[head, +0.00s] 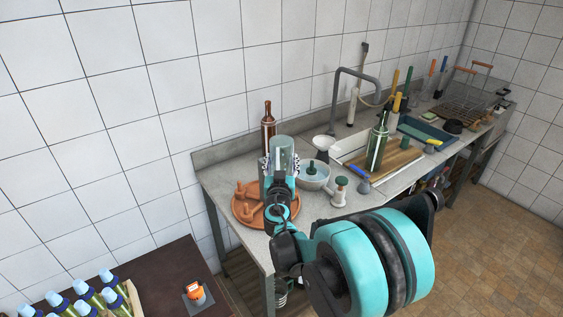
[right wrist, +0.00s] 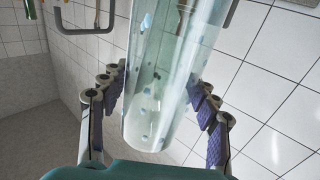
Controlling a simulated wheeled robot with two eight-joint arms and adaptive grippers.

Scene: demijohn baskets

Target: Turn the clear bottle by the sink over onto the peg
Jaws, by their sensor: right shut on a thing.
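The clear bottle (head: 283,152) is in my right gripper (head: 280,170), which is shut around its body above the counter's near left end. Its wide, closed end points up in the head view, so it is upside down. The right wrist view shows the see-through body (right wrist: 165,90) between the finger pads. The neck is hidden behind the gripper. A round terracotta tray (head: 237,212) with upright wooden pegs (head: 242,190) lies just below and left of the gripper. I cannot tell whether the neck is on a peg. My left gripper is not in view.
A brown bottle (head: 268,122) stands behind the held bottle. A bowl (head: 313,177), a white funnel (head: 323,145) and a small green-topped item (head: 340,190) stand to the right. A green bottle (head: 377,146) stands by the sink. Blue-capped bottles (head: 84,289) fill the lower left.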

